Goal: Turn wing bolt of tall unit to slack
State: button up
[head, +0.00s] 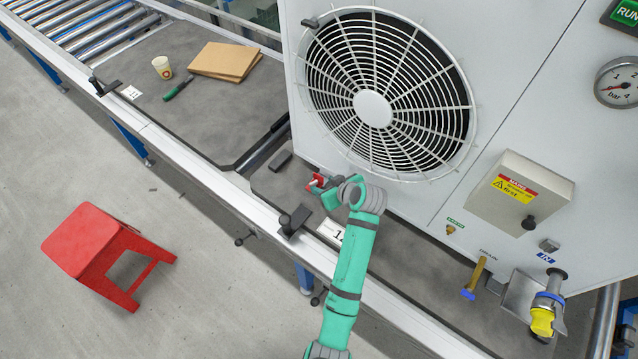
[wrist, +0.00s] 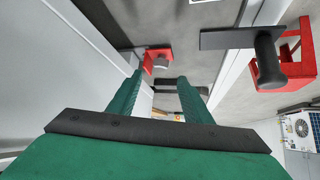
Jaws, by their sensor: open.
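A small red part (head: 318,182), which I take to be the wing bolt, is low by the unit's left corner. In the wrist view the red part (wrist: 154,58) has a grey round piece on it and lies just beyond the fingertips. My gripper (wrist: 161,77) is open, with its two green fingers apart and nothing seen between them. In the head view my gripper (head: 330,186) is right beside the red part, partly hidden by my wrist. I cannot tell whether they touch.
A black-handled stop (head: 290,222) stands on the rail near my gripper and shows large in the wrist view (wrist: 267,62). A red stool (head: 95,250) stands on the floor.

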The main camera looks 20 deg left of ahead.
jog(key=shift+v, duration=1.45)
